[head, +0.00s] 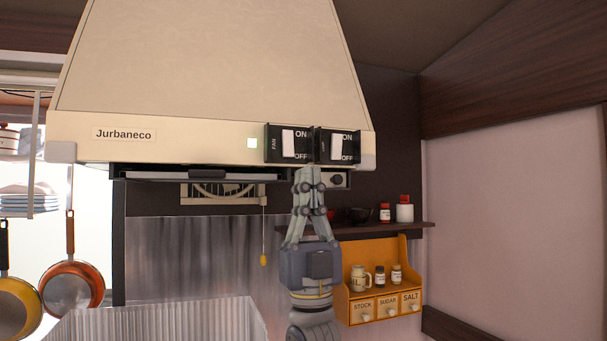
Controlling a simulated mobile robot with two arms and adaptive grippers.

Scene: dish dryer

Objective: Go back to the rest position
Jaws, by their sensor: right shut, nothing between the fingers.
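My right gripper (311,172) points upward just below the switch panel of the cream range hood (205,125). Its fingers are shut with nothing held. The fingertips overlap the lower edge of the panel in the picture; whether they touch it I cannot tell. The left switch (288,144), labelled FAN, and the right switch (337,147) both carry ON and OFF marks. My left gripper is not in view.
A dark shelf (400,225) with jars and an orange spice rack (385,260) are on the wall right of my gripper. Copper and yellow pans (72,288) hang at the left. A pull cord (264,258) hangs under the hood. The space before the right wall looks clear.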

